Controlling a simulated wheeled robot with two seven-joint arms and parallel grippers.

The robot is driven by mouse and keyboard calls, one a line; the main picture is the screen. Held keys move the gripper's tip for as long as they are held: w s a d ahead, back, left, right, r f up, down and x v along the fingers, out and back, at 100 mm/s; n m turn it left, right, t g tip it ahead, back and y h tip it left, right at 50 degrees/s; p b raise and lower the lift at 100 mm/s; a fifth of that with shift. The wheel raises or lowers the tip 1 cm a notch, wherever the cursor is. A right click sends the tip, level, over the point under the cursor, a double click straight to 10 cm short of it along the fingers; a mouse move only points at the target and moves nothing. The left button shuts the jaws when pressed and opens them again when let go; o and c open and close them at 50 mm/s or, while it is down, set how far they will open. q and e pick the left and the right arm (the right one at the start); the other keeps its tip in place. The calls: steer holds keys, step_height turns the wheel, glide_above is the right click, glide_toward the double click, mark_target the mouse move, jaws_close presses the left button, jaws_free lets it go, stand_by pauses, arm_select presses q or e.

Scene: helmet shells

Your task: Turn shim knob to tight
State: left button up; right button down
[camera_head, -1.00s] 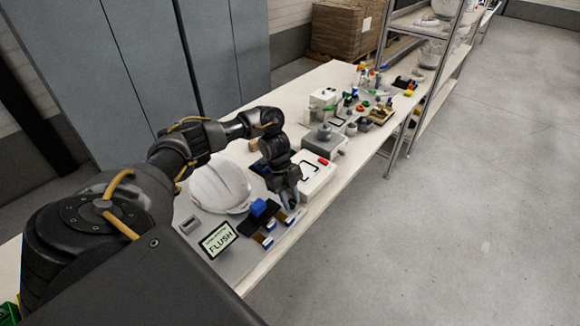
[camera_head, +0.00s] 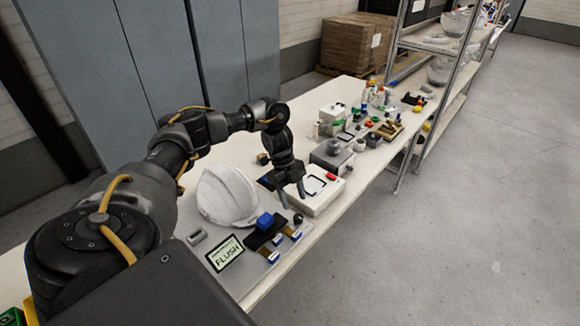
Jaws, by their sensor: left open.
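A small dark round knob (camera_head: 298,219) sits on the grey station plate near its right corner; whether it is the shim knob, and its setting, I cannot tell. A white helmet shell (camera_head: 230,193) rests on the plate. A display sign (camera_head: 225,253) reads "FLUSH". My left gripper (camera_head: 292,203) points down with its fingers apart and empty, above and just behind the dark knob, beside the white box. My right gripper is out of view.
A white box (camera_head: 318,196) with a red button and a grey box with a round grey top (camera_head: 333,149) stand beyond the gripper. More parts crowd the far table; a metal shelf stands behind.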

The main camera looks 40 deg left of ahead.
mark_target(299, 217)
arm_select(q)
steer(key=shift+v, duration=2.2)
steer(key=shift+f, duration=0.1)
steer(key=x, duration=1)
steer(key=shift+d+f, duration=0.2)
steer(key=shift+f, duration=0.15)
steer(key=shift+r, duration=0.15)
